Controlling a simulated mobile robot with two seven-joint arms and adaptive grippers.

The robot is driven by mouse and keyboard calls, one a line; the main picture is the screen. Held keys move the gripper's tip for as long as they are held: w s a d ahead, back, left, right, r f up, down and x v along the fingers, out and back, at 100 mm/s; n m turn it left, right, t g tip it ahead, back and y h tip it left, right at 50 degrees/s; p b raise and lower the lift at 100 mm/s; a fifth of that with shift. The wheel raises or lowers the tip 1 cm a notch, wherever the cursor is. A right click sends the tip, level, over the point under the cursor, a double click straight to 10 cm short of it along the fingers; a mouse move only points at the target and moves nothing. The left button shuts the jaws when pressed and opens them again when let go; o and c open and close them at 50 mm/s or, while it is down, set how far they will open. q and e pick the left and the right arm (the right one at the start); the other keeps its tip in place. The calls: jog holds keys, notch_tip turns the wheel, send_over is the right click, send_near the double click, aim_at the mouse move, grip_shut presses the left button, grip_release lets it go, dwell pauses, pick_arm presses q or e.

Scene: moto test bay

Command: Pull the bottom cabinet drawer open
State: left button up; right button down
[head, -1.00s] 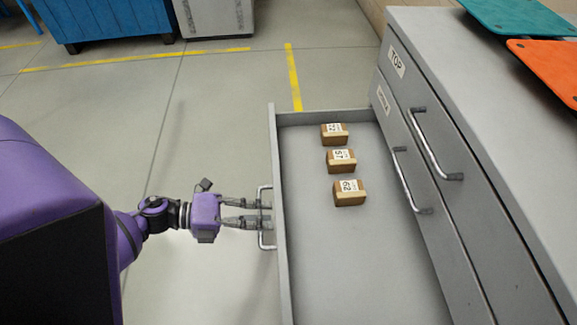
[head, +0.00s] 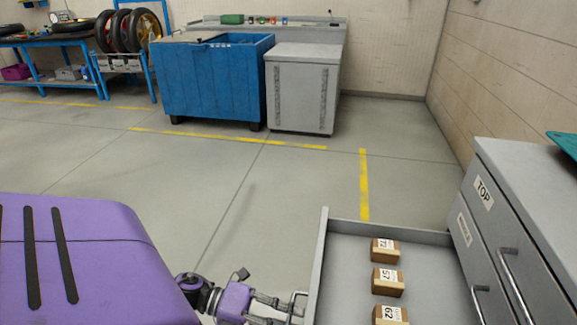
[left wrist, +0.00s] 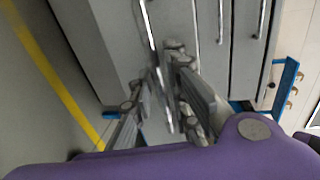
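The bottom drawer (head: 345,285) stands far out from the grey cabinet (head: 530,190), its interior visible from above. Its metal bar handle (head: 298,294) is on the front panel facing left. My left gripper (head: 290,310) is at this handle in the head view, low in the picture. In the left wrist view the gripper's fingers (left wrist: 160,85) lie on either side of the bar handle (left wrist: 148,25), close against it, and look shut on it. The contact itself is blurred. My right gripper is in neither view.
Several boxes, including a numbered brown box (head: 387,282), lie in a row in the drawer. The drawers above, one labelled TOP (head: 483,193), are shut. A blue bin (head: 215,85) and grey cabinet (head: 300,90) stand at the back. The floor (head: 260,195) between is clear.

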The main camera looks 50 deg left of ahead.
pick_arm(q)
jog(key=shift+s+a, duration=0.15)
jog(key=shift+a, duration=0.05)
jog(key=v, duration=1.1)
jog(key=shift+a, duration=0.2)
jog(key=shift+s+a, duration=0.1)
jog(key=shift+s, duration=0.1)
